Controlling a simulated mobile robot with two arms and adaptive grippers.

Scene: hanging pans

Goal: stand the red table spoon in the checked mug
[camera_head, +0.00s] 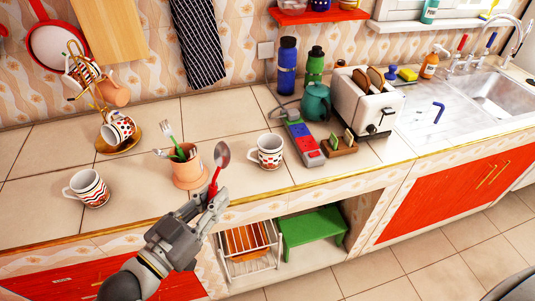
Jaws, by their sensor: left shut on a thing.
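The red table spoon (222,155) has a metal bowl and a red handle. It is upright, bowl up, with the lower handle in my left gripper (212,195). My left gripper is shut on it in front of the terracotta pot, near the counter's front edge. A white patterned mug (267,153) stands upright to the right of the spoon, apart from it. Another mug (88,190) with red and dark bands stands at the left. More patterned mugs (118,128) hang on a gold mug stand. I cannot tell for sure which pattern is checked. My right gripper is not in view.
The terracotta pot (188,172) holds a fork and green-handled utensils, close behind my gripper.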

